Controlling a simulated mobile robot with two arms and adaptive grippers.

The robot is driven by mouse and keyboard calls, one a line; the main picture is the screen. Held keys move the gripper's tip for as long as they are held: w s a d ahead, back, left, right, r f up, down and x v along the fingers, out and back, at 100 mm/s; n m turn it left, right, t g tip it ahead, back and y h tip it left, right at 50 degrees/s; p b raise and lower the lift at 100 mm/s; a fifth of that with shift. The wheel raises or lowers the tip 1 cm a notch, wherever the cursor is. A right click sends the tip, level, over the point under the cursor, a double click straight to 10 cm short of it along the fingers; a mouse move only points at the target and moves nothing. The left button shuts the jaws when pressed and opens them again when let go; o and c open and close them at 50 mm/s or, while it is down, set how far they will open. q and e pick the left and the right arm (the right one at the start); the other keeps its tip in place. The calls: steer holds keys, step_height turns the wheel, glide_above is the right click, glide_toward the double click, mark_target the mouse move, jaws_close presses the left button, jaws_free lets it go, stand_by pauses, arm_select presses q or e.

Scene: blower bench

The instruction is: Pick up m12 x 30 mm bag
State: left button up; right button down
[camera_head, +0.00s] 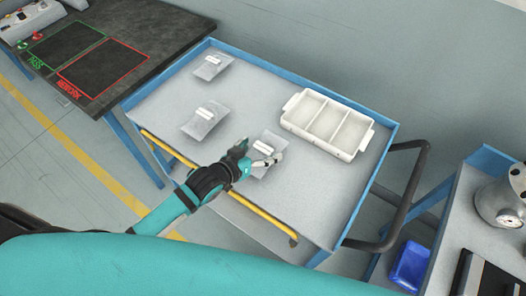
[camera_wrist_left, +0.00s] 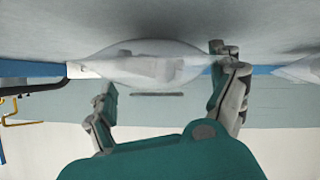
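Three clear plastic bags with white labels lie on the grey cart top (camera_head: 305,200). One is at the back left (camera_head: 212,67), one at the middle left (camera_head: 205,122), and one at my left gripper (camera_head: 262,156). The label print is too small to read, so I cannot tell which is the M12 x 30 mm bag. In the left wrist view, the near bag (camera_wrist_left: 145,66) lies between the spread fingers of my left gripper (camera_wrist_left: 165,80). The fingers are open; whether they touch the bag is unclear. My right gripper is not in view.
A raised blue rim (camera_head: 270,66) edges the cart. A dark bench with green and red marked areas (camera_head: 105,72) is at upper left. A blue bin (camera_head: 409,267) is at lower right.

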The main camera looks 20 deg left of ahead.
arm_select(q)
steer(key=c, duration=1.1)
steer(key=shift+c, duration=1.1)
steer(key=shift+r, duration=0.15)
